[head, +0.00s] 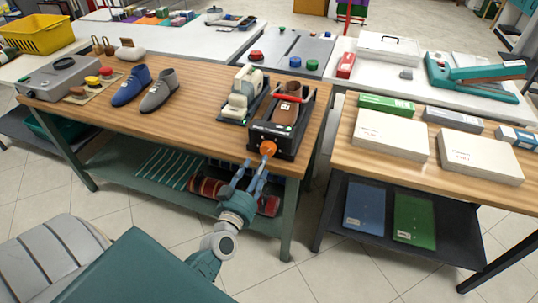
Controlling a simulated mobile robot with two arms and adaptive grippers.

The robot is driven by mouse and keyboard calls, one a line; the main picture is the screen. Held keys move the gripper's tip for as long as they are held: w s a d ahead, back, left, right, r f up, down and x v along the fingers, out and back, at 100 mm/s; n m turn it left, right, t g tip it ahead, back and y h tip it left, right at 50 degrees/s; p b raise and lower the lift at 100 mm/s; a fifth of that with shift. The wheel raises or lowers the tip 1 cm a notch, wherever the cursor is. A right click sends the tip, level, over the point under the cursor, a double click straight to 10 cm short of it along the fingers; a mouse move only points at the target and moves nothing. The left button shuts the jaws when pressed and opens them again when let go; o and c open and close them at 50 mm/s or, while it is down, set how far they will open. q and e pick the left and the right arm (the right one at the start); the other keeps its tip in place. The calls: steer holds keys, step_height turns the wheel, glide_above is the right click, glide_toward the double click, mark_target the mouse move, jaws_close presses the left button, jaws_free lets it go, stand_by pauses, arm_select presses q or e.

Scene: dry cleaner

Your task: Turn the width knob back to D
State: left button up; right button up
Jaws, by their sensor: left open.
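The orange width knob (268,148) sticks out from the front of a black shoe-stretching machine (262,133) at the right front edge of the wooden bench. A brown shoe (289,103) sits in the machine, with a red handle (290,98) over it. The letters around the knob and its pointer are too small to read. My left gripper (254,172) is open, with its blue-grey fingers pointing up just below the knob. I cannot tell whether a fingertip touches the knob. My right gripper is not in view.
A cream device (243,92) stands left of the machine. Blue shoes (131,86) and grey shoes (159,91) stand farther left on the bench. Below, a green shelf (150,172) holds rolls (207,188) near my gripper. A second bench (440,158) with white boxes (391,134) stands right.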

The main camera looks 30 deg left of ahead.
mark_target(266, 153)
arm_select(q)
steer(key=x, duration=0.4)
steer(key=shift+w+d, duration=0.1)
steer(key=shift+w, duration=0.3)
steer(key=shift+w+a, duration=0.2)
steer(key=shift+w, duration=0.5)
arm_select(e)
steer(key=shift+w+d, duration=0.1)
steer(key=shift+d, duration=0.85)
arm_select(q)
steer(key=shift+c, duration=0.5)
steer(key=c, duration=0.8)
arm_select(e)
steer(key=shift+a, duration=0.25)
